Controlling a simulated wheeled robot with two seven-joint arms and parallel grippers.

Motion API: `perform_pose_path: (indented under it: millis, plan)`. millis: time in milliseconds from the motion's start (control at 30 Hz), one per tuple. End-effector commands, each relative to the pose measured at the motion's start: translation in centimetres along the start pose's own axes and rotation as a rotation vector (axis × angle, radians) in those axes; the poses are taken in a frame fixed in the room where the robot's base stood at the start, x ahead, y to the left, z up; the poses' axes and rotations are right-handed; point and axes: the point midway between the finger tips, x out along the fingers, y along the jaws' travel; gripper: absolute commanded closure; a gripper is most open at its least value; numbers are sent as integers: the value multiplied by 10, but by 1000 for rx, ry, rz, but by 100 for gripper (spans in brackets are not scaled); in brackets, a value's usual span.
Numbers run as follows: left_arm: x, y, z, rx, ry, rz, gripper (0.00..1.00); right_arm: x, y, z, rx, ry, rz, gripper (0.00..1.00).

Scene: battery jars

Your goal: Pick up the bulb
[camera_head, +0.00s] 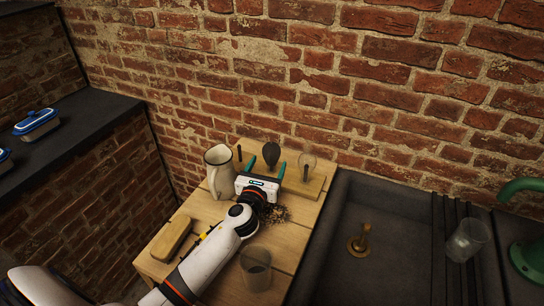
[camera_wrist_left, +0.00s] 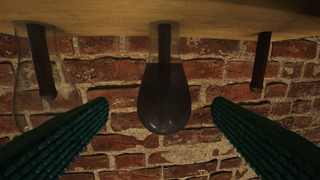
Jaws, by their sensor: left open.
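A dark, smoky bulb (camera_head: 271,153) stands on a wooden peg board (camera_head: 315,187) against the brick wall. A clear bulb (camera_head: 308,160) sits to its right over a dark peg. My left gripper (camera_head: 267,162) is open, its two teal fingers spread on either side of the dark bulb. In the left wrist view, which looks upside down, the dark bulb (camera_wrist_left: 165,97) lies between the fingers with gaps on both sides. The clear bulb (camera_wrist_left: 60,95) is at left there, and a bare peg (camera_wrist_left: 261,60) at right. My right gripper is not in view.
A cream pitcher (camera_head: 218,168) stands close left of the gripper. Dark crumbs (camera_head: 278,215) lie on the wooden counter. A glass tumbler (camera_head: 256,268) and a wooden block (camera_head: 172,238) flank my arm. A dark sink with a brass piece (camera_head: 359,241) is at right.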

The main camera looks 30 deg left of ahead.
Motion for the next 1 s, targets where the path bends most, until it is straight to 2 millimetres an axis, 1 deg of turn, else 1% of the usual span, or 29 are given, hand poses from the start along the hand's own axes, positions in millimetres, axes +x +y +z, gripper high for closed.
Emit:
perform_pose_path:
  millis: [167, 300, 400, 500, 667, 700, 967, 1000]
  plan:
    - [22, -2, -2, -4, 0, -1, 26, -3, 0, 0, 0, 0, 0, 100]
    - [44, -4, 0, -3, 0, -2, 26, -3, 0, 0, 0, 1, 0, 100]
    - [54, -4, 0, -2, 0, 0, 26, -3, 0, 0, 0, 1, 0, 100]
    - [58, -4, 0, -2, 0, 0, 26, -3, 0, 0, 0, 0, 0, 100]
    - [58, -4, 0, -2, 0, 0, 26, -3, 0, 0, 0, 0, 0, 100]
    - [58, -4, 0, -2, 0, 0, 28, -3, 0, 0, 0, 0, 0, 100]
    - [57, -4, 0, -1, 0, 0, 70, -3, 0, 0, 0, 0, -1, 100]
    - [57, -4, 0, -1, 0, 0, 77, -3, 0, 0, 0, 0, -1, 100]
